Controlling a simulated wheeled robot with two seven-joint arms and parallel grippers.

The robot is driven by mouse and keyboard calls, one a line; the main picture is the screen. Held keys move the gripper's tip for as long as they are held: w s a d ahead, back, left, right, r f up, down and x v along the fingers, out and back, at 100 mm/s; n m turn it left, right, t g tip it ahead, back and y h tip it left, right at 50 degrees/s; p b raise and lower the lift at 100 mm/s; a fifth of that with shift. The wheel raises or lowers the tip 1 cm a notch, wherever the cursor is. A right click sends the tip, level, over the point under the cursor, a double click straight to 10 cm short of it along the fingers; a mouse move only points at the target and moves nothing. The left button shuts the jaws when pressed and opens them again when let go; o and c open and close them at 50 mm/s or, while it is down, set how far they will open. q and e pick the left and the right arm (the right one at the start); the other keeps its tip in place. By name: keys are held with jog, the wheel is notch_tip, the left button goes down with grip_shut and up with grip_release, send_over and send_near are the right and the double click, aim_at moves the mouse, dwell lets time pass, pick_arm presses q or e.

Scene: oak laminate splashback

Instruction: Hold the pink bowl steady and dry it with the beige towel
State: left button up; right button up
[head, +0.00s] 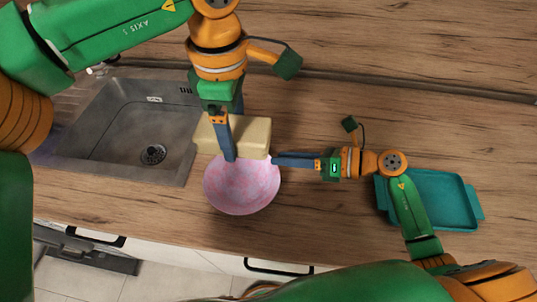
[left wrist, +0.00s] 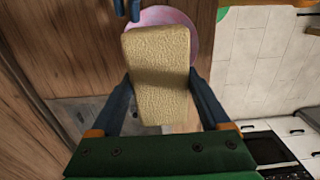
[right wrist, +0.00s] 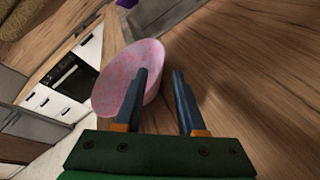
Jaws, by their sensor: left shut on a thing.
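The beige towel (head: 257,135) is a thick block, held between the fingers of my left gripper (head: 229,157) over the far edge of the pink bowl. It also fills the middle of the left wrist view (left wrist: 157,75). The pink bowl (head: 243,190) stands upright on the counter and is partly hidden by the towel. I cannot tell whether towel and bowl touch. My right gripper (head: 276,160) is at the bowl's right far rim. In the right wrist view its fingers (right wrist: 161,72) are apart, with the edge of the bowl (right wrist: 115,85) showing between them.
A metal sink (head: 100,150) lies left of the bowl. A teal tray (head: 445,205) is at the right, partly behind my right arm. The counter's front edge is close to the bowl, with white cabinets below. Bare wooden counter (head: 320,215) lies right of the bowl.

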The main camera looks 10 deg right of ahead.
pick_arm(q)
jog(key=shift+w+a, duration=0.1)
pick_arm(e)
jog(key=x, duration=0.6)
jog(key=shift+w+a, duration=0.1)
grip_shut()
jog(key=shift+f, duration=0.1)
dwell(0.9)
pick_arm(q)
notch_tip(320, 180, down, 10)
jog(key=s+a+m, duration=0.1)
jog(key=m, duration=0.4)
jog(key=shift+s+f+m, duration=0.2)
jog(key=shift+s+m, duration=0.05)
jog(key=shift+m, duration=0.15)
